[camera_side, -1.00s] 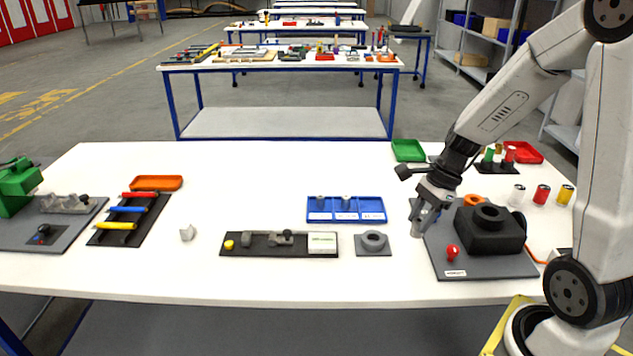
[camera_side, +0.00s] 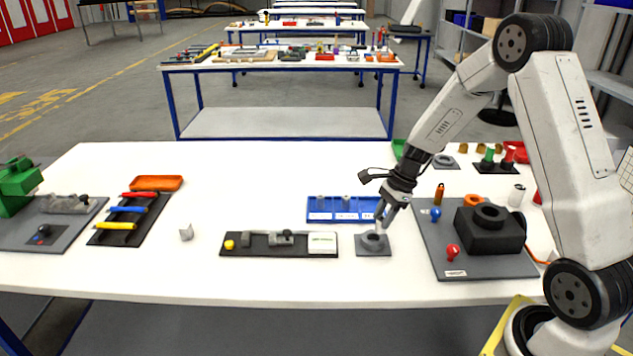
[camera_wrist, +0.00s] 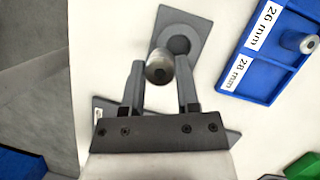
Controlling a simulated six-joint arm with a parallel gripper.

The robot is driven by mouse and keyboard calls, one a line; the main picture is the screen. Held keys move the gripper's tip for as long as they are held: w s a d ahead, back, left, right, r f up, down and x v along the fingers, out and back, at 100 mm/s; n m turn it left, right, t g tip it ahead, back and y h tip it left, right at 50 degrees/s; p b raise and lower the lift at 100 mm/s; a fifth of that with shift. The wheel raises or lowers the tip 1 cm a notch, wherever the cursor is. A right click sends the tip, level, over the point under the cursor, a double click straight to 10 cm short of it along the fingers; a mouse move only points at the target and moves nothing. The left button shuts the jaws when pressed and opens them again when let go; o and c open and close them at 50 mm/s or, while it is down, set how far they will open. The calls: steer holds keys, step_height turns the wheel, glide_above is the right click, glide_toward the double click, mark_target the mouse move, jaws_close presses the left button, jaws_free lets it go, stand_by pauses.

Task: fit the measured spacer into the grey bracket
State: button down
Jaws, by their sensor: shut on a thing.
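The grey bracket (camera_side: 373,250) is a square plate with a round raised seat, lying on the white table. It also shows in the wrist view (camera_wrist: 190,22) just beyond my fingertips. My gripper (camera_side: 383,218) is shut on a small metallic cylindrical spacer (camera_wrist: 159,70), which sits between the fingertips. In the wrist view the spacer overlaps the near edge of the bracket's round seat. In the side view my fingertips are just above the bracket. I cannot tell whether the spacer touches the seat, and its lower end is hidden.
A blue tray (camera_side: 376,216) with size labels stands behind the bracket and holds other spacers. A black measuring board (camera_side: 270,254) lies to the left. A dark grey plate (camera_side: 470,270) with a black block (camera_side: 490,238) and a red knob is at right.

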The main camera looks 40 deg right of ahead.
mark_target(376, 231)
steer(key=shift+w+d+f, duration=0.2)
steer(key=shift+w+f, duration=0.65)
steer(key=shift+f, duration=0.15)
steer(key=shift+f, duration=0.1)
steer(key=shift+w+f, duration=0.15)
steer(key=shift+w, duration=0.05)
steer(key=shift+d+f, duration=0.1)
steer(key=shift+f, duration=1.45)
steer(key=shift+f, duration=0.4)
